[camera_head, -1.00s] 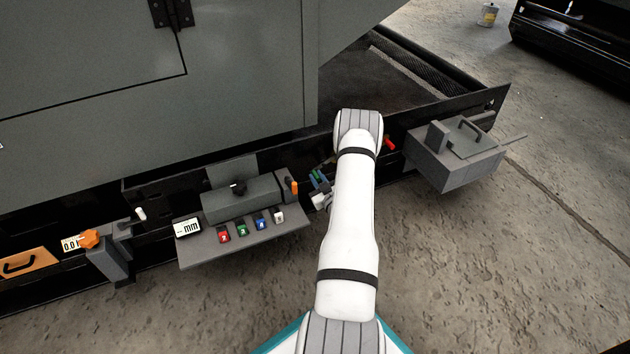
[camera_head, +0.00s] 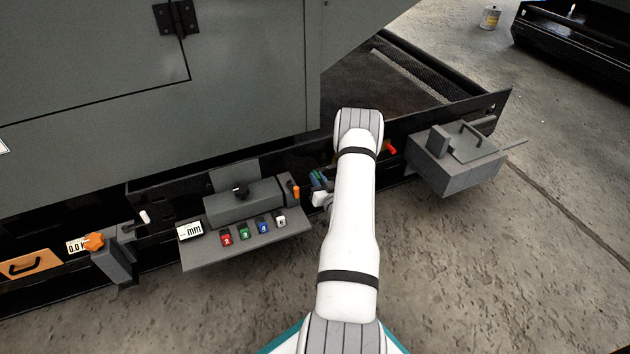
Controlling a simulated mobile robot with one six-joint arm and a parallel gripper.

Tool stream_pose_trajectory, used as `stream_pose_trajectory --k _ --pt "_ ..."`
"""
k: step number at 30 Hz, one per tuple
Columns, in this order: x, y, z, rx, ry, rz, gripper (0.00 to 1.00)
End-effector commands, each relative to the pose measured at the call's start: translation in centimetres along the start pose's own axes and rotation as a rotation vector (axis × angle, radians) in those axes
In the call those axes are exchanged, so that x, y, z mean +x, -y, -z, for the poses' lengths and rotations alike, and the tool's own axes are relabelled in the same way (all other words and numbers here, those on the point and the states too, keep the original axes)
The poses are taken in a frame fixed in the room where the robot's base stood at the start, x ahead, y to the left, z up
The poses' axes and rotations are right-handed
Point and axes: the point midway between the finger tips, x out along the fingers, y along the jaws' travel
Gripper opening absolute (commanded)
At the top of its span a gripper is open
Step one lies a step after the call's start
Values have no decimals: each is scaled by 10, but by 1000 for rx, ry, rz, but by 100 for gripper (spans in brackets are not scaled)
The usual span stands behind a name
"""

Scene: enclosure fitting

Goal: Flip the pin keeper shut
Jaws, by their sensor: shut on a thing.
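My white arm comes up the middle of the head view and hides most of the work spot. My gripper (camera_head: 320,188) shows only in part, at the left side of the arm against the black rail. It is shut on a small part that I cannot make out. Small blue and green pieces (camera_head: 318,178) show right by it. A red handle or pin (camera_head: 389,149) sticks out just right of the arm, on the same rail. I cannot tell which part is the pin keeper; it may be behind my arm.
A grey shelf (camera_head: 205,255) with coloured buttons and an orange lever (camera_head: 296,192) is left of the arm. A grey lidded box (camera_head: 455,172) juts out on the right. An orange knob (camera_head: 94,241) is far left. The concrete floor in front is clear.

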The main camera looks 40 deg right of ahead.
Motion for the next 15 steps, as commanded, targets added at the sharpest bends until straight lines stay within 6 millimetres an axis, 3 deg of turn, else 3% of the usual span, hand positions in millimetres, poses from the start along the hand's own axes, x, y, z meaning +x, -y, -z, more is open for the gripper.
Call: stream_pose_trajectory --k 5,6,13,15 --pt "-1 2 -1 0 2 4 0" --pt "-1 2 -1 0 2 4 19" --pt "0 1 -1 -2 1 3 38" --pt "0 1 0 -2 1 2 38"
